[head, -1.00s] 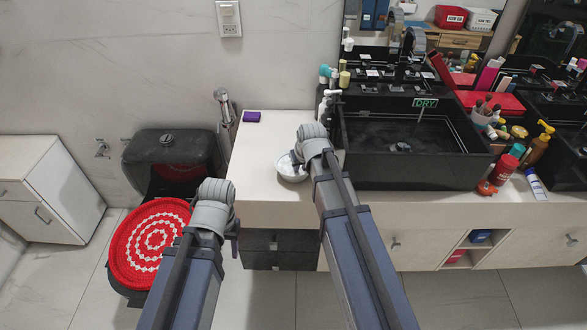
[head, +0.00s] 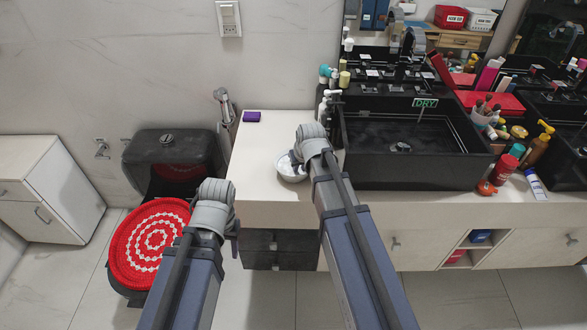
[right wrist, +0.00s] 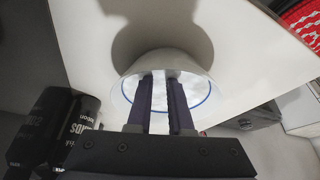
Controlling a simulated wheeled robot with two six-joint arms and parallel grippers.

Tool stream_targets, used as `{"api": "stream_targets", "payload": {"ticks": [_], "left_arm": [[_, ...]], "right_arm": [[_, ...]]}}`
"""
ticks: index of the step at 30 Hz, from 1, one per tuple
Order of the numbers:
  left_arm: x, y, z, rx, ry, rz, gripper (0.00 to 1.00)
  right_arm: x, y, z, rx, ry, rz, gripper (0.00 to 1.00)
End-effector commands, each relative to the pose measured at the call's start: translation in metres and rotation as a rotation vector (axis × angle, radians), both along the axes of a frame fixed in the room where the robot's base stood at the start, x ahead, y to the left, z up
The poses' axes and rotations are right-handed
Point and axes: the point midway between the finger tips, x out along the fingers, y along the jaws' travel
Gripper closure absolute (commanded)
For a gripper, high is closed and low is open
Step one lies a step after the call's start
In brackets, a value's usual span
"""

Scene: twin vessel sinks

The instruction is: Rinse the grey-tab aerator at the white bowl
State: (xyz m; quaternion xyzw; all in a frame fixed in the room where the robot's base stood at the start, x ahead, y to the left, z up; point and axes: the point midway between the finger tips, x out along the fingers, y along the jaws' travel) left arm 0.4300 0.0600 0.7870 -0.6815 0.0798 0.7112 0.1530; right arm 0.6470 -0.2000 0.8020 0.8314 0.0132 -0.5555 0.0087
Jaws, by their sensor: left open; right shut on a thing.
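The white bowl (head: 291,175) stands on the pale counter, left of the black sink. In the right wrist view the bowl (right wrist: 203,84) has a blue line around its inside. My right gripper (right wrist: 160,76) has its fingers reaching down into the bowl, close together with a narrow pale strip between them. They are shut on the grey-tab aerator, which is mostly hidden by the fingers. In the head view the right wrist covers part of the bowl. My left gripper (head: 235,240) is open, low in front of the counter, its fingers mostly hidden by the wrist.
The black sink (head: 405,173) with a DRY sign (head: 425,103) is right of the bowl. Dark bottles (right wrist: 80,128) stand close beside the bowl in the wrist view. A purple block (head: 252,117) lies behind on clear counter. A red-covered toilet (head: 150,240) is at left.

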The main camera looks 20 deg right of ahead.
Motion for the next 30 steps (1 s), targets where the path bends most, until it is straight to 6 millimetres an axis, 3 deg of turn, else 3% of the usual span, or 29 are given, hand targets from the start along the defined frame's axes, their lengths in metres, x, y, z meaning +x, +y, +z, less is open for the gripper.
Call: {"api": "stream_targets", "payload": {"ticks": [30], "left_arm": [[0.000, 0.000, 0.000, 0.000, 0.000, 0.000, 0.50]], "right_arm": [[0.003, 0.009, 0.000, 0.000, 0.000, 0.000, 1.00]]}}
